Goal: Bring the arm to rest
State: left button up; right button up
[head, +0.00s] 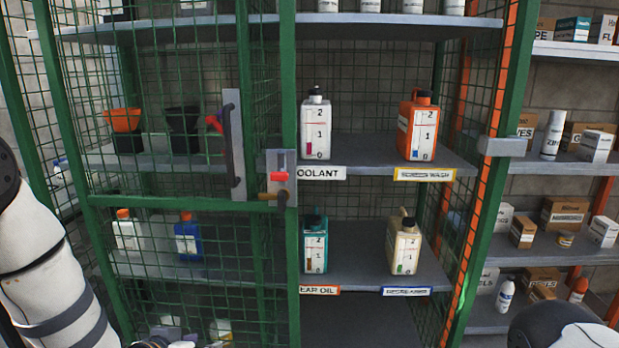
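My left arm (45,270) comes in at the left edge, white with dark bands, and runs down out of the bottom of the head view. Its gripper cannot be made out. A rounded black part of my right arm (560,328) shows at the lower right corner; the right gripper is out of view. The arms appear clear of the green mesh cage (292,90) in front of me. Nothing is seen held.
The cage's right section is open. It holds a white coolant jug (316,125), an orange jug (416,125), a teal jug (315,243) and a beige jug (404,245). A dark handle (231,145) and red-marked latch (281,178) stick out. Boxed shelves (560,168) stand right.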

pick_arm(q)
jog(key=s+f+g+y+p, duration=0.1)
jog(key=s+f+g, duration=0.35)
jog(key=s, duration=0.75)
jog(key=s+f+g, duration=0.2)
jog(key=s+f, duration=0.6)
jog(key=s, duration=0.4)
jog(key=s+a+n+g+y, duration=0.1)
jog(key=s+g, duration=0.4)
jog(key=s, duration=1.5)
jog(key=shift+a+r+g+p, duration=0.2)
jog(key=shift+a+g+p, duration=0.1)
jog(key=shift+g+p, duration=0.05)
pick_arm(e)
jog(key=shift+w+r+t, duration=0.5)
jog(key=shift+w+r, duration=0.7)
jog(key=shift+r, duration=0.05)
pick_arm(q)
jog(key=shift+w, duration=0.1)
